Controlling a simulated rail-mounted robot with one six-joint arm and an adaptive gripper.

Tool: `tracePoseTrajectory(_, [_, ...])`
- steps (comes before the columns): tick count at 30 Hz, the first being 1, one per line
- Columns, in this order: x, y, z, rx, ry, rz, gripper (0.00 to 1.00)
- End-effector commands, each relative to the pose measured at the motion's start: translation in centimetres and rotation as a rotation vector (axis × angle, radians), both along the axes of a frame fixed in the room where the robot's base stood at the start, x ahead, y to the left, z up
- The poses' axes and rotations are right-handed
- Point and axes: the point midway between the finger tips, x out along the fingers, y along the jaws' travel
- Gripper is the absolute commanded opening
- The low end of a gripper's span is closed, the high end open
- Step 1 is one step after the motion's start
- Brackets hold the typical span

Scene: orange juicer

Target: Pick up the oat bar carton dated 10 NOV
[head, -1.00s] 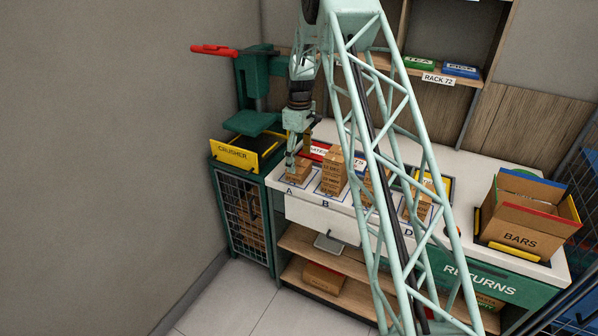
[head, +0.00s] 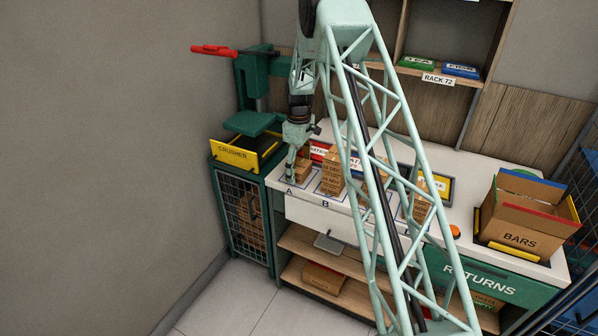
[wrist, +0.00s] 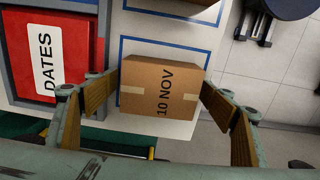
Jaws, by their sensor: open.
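The oat bar carton marked 10 NOV (wrist: 165,88) is a brown box with pale tape. In the wrist view it lies on a white, blue-edged spot, with its date facing the camera. My gripper (wrist: 160,92) is open, with one finger at each end of the carton. The fingertips are very near the end faces; I cannot tell whether they touch. In the head view my gripper (head: 296,168) is low over spot A, and the carton (head: 304,170) shows partly behind its fingers.
A taller carton stack (head: 331,172) stands close by at spot B. More cartons stand behind my arm's lattice. A red DATES board (wrist: 50,58) lies beside the carton. The yellow-fronted crusher (head: 233,154) is at left, the open BARS box (head: 520,225) at right.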

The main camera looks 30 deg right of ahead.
Motion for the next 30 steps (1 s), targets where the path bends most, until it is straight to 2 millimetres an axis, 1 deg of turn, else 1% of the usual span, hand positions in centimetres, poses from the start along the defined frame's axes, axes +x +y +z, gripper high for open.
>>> tracePoseTrajectory(10, [-0.01,0.01,0.02,0.0,0.0,0.0,0.75])
tracePoseTrajectory(19, [-0.01,0.01,0.02,0.0,0.0,0.0,0.47])
tracePoseTrajectory(30, [0.02,-0.01,0.32,0.0,0.0,0.0,0.46])
